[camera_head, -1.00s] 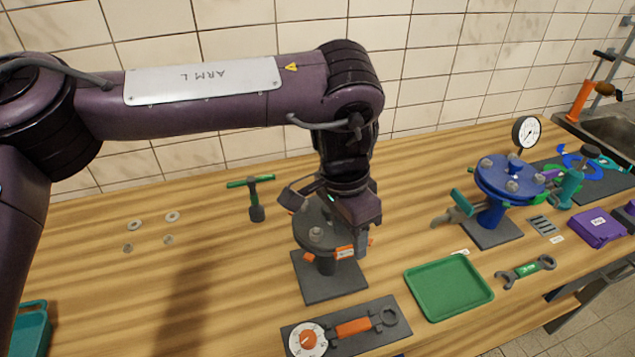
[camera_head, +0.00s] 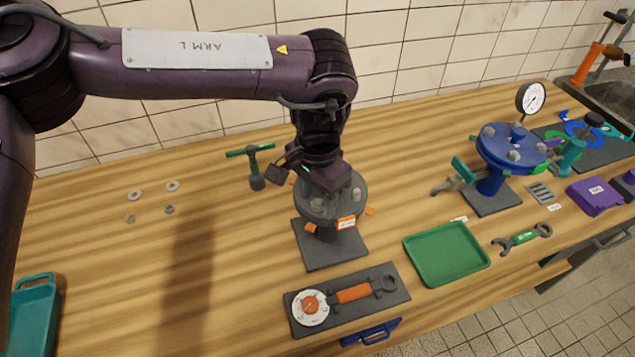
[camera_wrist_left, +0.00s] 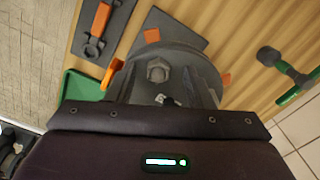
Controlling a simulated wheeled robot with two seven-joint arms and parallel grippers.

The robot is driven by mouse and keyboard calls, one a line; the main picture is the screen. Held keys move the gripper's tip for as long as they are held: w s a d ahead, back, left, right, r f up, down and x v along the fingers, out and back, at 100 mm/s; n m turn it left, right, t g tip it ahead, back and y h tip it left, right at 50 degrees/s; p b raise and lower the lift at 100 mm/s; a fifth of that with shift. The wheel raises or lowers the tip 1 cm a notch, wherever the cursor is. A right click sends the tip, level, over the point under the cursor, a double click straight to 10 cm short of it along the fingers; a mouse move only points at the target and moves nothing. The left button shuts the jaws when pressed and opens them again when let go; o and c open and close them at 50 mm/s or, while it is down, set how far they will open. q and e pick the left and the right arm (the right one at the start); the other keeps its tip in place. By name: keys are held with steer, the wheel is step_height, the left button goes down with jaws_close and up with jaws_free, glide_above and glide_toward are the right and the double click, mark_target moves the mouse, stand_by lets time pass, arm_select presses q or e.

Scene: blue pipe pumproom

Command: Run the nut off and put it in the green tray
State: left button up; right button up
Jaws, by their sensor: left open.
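A grey flange (camera_head: 340,212) with orange tabs stands on a dark base plate. Bolt heads or nuts sit on its top; one hex nut (camera_wrist_left: 158,70) shows clearly in the left wrist view, seated on the flange. I cannot tell whether it is the task's nut. My left gripper (camera_head: 298,182) is open over the flange's back left part, hiding some of its top. In the left wrist view its fingers (camera_wrist_left: 165,88) lie on either side of a small fitting, with no nut visibly held. The green tray (camera_head: 446,254) is empty, right of the flange. My right gripper is not in view.
A dark mat (camera_head: 348,299) with a dial and orange-handled wrench lies in front. A green T-handled tool (camera_head: 253,166) stands left of the flange, close to the gripper. A blue flange (camera_head: 508,147) and a green wrench (camera_head: 523,239) are right.

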arm_select(q)
steer(key=shift+s, duration=0.15)
steer(key=shift+c, duration=0.7)
jaws_close()
steer(key=shift+d+f+n+b, duration=0.1)
steer(key=shift+f+n+b, duration=0.15)
steer(key=shift+n+b, duration=0.45)
steer(key=shift+n, duration=1.1)
steer(key=shift+r+n+p, duration=0.55)
steer(key=shift+n+p, duration=0.55)
steer(key=shift+p, duration=0.05)
steer(key=shift+n+p, duration=0.35)
steer(key=shift+n, duration=0.05)
steer(key=shift+f+n, duration=0.15)
steer(key=shift+n, duration=0.25)
